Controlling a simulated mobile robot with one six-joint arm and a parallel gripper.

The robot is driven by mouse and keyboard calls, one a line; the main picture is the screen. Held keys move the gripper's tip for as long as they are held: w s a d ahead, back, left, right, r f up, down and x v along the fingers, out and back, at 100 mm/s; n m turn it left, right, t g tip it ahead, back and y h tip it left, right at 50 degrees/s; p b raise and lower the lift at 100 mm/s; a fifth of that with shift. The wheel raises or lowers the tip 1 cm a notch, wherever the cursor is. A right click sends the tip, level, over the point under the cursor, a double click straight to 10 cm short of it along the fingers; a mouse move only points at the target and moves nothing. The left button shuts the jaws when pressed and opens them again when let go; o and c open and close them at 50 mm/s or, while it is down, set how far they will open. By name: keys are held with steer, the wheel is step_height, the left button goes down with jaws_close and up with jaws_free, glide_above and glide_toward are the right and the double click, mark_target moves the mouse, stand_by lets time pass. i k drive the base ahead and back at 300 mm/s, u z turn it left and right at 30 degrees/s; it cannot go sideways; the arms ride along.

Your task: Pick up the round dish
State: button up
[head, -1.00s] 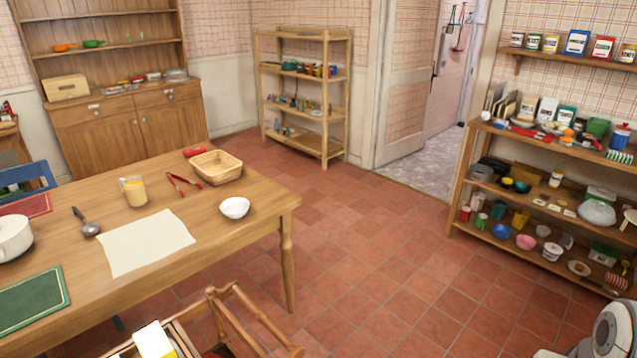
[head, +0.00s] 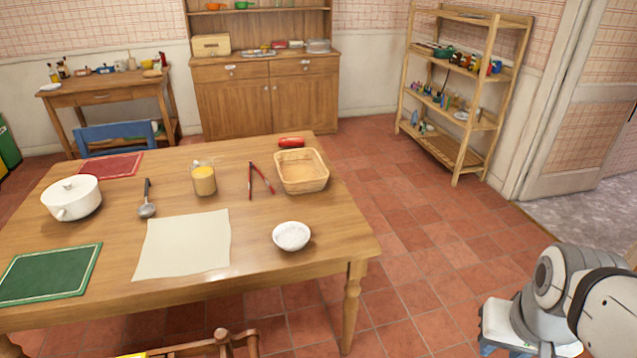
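A small round white dish (head: 291,236) stands upright on the wooden table (head: 110,220), near its right end. It lies to the right of a cream cloth and in front of a wicker basket. Part of my arm shows at the lower right of the head view, well to the right of the table. My gripper itself is not visible, and nothing of mine touches the dish.
The table also holds a wicker basket (head: 301,171), red-handled tongs (head: 260,179), a yellow-filled jar (head: 204,180), a ladle (head: 147,205), a white pot (head: 72,198) and a cream cloth (head: 184,245). A chair (head: 222,343) stands at the front. Tiled floor is clear to the right.

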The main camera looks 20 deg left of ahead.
mark_target(291, 236)
steer(key=u, duration=0.3)
steer(key=i, duration=1.1)
steer(key=u, duration=0.3)
steer(key=k, duration=0.9)
steer(key=u, duration=0.2)
steer(key=i, duration=0.9)
steer(key=z, duration=0.05)
